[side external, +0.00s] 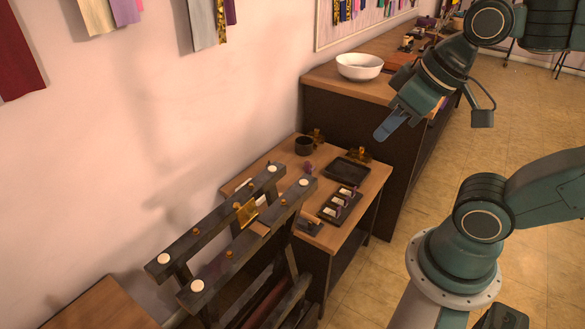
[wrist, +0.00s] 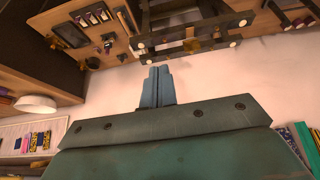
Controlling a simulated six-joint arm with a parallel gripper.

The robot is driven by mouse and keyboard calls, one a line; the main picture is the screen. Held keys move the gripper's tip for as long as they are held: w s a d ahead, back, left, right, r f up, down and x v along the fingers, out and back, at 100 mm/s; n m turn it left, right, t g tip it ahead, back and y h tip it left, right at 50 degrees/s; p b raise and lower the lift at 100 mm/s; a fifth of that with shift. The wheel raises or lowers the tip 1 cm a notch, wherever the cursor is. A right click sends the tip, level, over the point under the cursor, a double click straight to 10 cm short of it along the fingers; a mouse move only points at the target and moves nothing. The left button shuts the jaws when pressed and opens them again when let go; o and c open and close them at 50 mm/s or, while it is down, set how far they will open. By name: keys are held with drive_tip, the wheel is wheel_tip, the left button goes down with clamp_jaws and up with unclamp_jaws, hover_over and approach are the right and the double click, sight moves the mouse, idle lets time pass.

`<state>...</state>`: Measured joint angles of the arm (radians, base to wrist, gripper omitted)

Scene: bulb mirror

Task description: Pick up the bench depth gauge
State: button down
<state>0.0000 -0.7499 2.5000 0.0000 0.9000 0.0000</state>
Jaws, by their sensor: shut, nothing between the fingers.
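I cannot tell for certain which item is the bench depth gauge. A small dark piece (side external: 308,224) lies at the near corner of the low wooden table (side external: 265,172). A small purple item (side external: 307,168) stands near the table's middle, and a yellow-gold piece (side external: 247,212) sits between the rails of the dark stand. My gripper (side external: 378,138) is shut and empty, in the air above and right of the table. Its blue fingers (wrist: 160,70) show pressed together in the wrist view, with the table and stand beyond them at the top.
The low table carries a black cup (side external: 304,146), a flat dark tray (side external: 347,171) and a slotted tray (side external: 330,211) with several white and purple pieces. The dark two-rail stand (side external: 215,258) rises beside it. A white bowl (side external: 359,66) sits on the taller bench behind.

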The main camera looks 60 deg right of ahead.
idle(0.4)
drive_tip(key=c, duration=1.2)
unclamp_jaws()
